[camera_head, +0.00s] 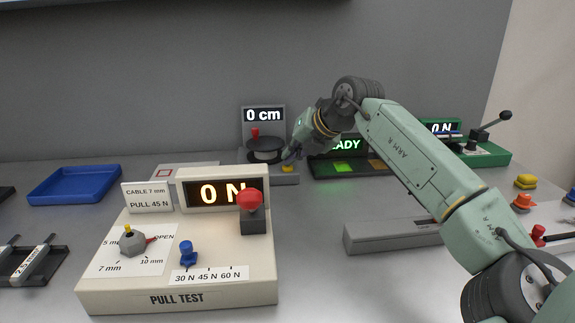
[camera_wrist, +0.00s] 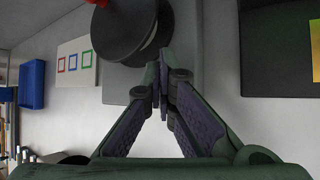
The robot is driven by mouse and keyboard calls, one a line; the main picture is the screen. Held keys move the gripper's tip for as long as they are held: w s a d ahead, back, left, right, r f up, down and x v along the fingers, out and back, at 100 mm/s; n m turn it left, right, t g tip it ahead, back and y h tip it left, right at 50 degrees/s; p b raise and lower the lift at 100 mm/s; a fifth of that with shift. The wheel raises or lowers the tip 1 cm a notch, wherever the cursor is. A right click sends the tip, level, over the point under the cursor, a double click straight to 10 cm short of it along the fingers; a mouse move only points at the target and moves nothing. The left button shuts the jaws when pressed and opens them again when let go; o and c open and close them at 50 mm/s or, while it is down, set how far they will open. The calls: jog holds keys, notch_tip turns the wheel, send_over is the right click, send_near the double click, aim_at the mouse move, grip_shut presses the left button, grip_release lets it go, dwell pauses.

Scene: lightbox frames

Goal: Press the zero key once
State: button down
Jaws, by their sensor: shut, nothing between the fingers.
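My gripper (camera_head: 289,158) is shut and empty, its fingertips pointing down beside the "0 cm" counter (camera_head: 263,116). A small yellow key (camera_head: 288,169) shows right below the fingertips, on a low grey base; I cannot read a label on it or tell whether the tips touch it. In the wrist view the closed gripper (camera_wrist: 161,62) shows its tips at the edge of the dark round wheel (camera_wrist: 125,35) of the counter, above the grey base (camera_wrist: 196,85). The yellow key is not visible in the wrist view, perhaps hidden by the fingers.
The pull tester (camera_head: 180,285) with a red knob stands at front left. The "READY" unit (camera_head: 322,168) lies just right of my gripper, partly behind my arm. A blue tray (camera_head: 75,184) is at far left. A grey block (camera_head: 385,238) lies below my arm.

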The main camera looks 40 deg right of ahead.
aim_at(291, 166)
jog(key=shift+r+p, duration=0.35)
jog(key=shift+r, duration=0.4)
jog(key=shift+r+p, duration=1.75)
jog(key=shift+r, duration=0.75)
